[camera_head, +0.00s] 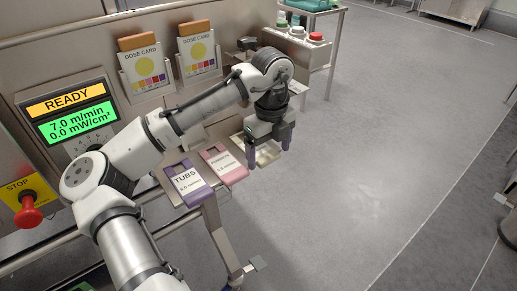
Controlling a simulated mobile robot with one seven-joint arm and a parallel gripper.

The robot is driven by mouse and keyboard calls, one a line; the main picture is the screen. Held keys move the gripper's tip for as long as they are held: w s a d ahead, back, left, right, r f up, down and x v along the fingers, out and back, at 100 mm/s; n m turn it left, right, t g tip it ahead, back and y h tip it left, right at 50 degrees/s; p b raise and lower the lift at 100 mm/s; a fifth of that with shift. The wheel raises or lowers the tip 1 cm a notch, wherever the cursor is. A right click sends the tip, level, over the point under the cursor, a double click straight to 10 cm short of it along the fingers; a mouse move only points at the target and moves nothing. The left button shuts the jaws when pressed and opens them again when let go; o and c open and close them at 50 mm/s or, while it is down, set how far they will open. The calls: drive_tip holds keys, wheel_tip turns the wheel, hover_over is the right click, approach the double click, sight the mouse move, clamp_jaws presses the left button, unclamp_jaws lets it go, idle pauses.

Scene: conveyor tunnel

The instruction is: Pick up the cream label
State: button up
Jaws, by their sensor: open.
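The cream label (267,157) lies on the rail shelf, to the right of the pink label. Much of it is hidden behind my gripper, and I cannot read any print on it. My gripper (269,154) is open and points down at the cream label, with one finger on each side of its visible part. I cannot tell whether the fingers touch it. The pink label (225,165), reading PUNNETS, and the purple label (190,185), reading TUBS, lie to the left in the same row.
A red stop button (29,210) is at the left. Open floor lies to the right.

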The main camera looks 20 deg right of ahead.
drive_tip(key=shift+f, duration=0.45)
drive_tip(key=shift+c, duration=0.2)
drive_tip(key=c, duration=1)
